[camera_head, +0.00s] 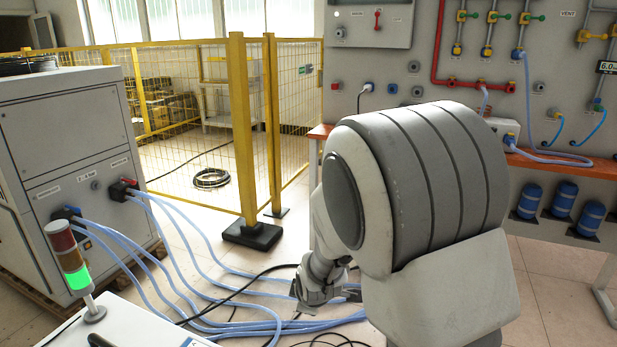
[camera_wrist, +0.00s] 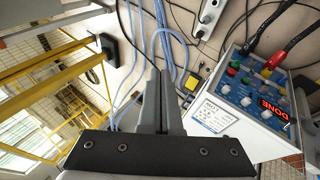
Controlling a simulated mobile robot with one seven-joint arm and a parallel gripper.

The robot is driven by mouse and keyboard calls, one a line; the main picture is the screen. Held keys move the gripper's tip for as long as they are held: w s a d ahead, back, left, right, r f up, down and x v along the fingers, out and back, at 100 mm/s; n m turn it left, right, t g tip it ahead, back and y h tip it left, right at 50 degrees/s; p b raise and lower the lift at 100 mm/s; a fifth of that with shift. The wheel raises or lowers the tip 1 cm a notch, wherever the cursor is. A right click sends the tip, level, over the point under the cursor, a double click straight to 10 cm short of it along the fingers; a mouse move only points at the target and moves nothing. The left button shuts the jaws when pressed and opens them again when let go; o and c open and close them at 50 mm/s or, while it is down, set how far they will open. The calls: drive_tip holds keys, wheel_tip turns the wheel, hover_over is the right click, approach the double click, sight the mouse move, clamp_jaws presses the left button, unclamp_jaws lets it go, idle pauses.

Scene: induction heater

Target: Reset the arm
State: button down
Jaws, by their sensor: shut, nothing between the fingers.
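My arm fills the centre right of the head view, bent with its big grey-white housing close to the camera. My gripper (camera_wrist: 160,78) shows in the wrist view with its two fingers together, shut and empty. In the head view a lower part of my arm hangs over the blue hoses, and the fingertips are hard to make out there. In the wrist view a white control box (camera_wrist: 240,105) with coloured knobs and a red "DONE" display is just right of the fingers, apart from them.
A grey cabinet (camera_head: 75,150) with blue hoses (camera_head: 190,235) stands at left. A signal tower (camera_head: 72,265) glows green. A yellow fence (camera_head: 245,130) stands behind. A wall panel (camera_head: 410,68) and an orange-topped bench (camera_head: 560,165) are at right. Cables and hoses cover the floor.

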drive_tip(key=s+d+r+m, duration=0.4)
drive_tip(key=s+r, duration=0.1)
drive_tip(key=r, duration=0.2)
drive_tip(key=s+d+r+m, duration=0.4)
drive_tip(key=s+r, duration=0.1)
drive_tip(key=r, duration=0.2)
drive_tip(key=s+d+r+m+g+h+p, duration=0.1)
drive_tip(key=s+d+r+m, duration=0.25)
drive_tip(key=s, duration=0.45)
drive_tip(key=s+d+r+m, duration=0.3)
drive_tip(key=s+r+m, duration=0.1)
drive_tip(key=s, duration=0.5)
wheel_tip(320, 180, up, 24)
drive_tip(key=p, duration=2.4)
drive_tip(key=shift+w+f, duration=0.25)
drive_tip(key=shift+w, duration=0.15)
drive_tip(key=shift+a, duration=0.2)
